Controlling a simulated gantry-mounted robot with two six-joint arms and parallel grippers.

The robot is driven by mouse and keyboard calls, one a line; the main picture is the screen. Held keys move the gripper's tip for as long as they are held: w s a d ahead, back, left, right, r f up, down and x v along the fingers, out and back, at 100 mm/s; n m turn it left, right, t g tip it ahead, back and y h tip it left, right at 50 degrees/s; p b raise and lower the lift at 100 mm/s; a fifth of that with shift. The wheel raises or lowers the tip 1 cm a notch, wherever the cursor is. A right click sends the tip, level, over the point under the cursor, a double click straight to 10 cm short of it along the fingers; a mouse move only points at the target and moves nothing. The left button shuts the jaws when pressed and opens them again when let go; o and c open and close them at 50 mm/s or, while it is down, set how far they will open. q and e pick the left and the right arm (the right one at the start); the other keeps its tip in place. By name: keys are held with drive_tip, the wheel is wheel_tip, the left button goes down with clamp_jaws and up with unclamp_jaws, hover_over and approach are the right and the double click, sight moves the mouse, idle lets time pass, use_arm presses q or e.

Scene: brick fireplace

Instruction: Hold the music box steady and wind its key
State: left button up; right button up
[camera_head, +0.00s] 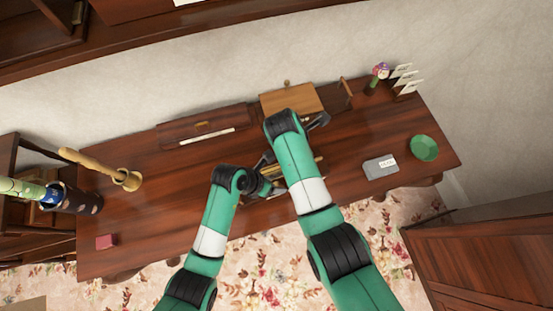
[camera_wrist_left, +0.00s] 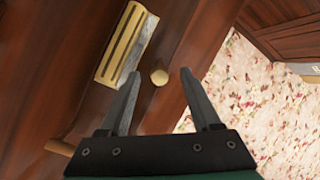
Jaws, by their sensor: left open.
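A light wooden box (camera_head: 290,99) with a small knob at its back edge stands at the back middle of the desk; I cannot tell for sure whether it is the music box. My left gripper (camera_head: 262,187) is low at the desk's front middle, beside a gold-striped piece mostly hidden by my arms. In the left wrist view the left gripper (camera_wrist_left: 160,76) is open, with a short round peg (camera_wrist_left: 159,77) showing between its fingertips; contact is not clear. A gold slotted piece (camera_wrist_left: 124,44) lies just beyond.
The desk's left middle is clear.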

sight(280, 176)
use_arm(q)
drive_tip(key=shift+x, duration=1.65)
drive_tip(key=shift+r, duration=0.1)
clamp_jaws()
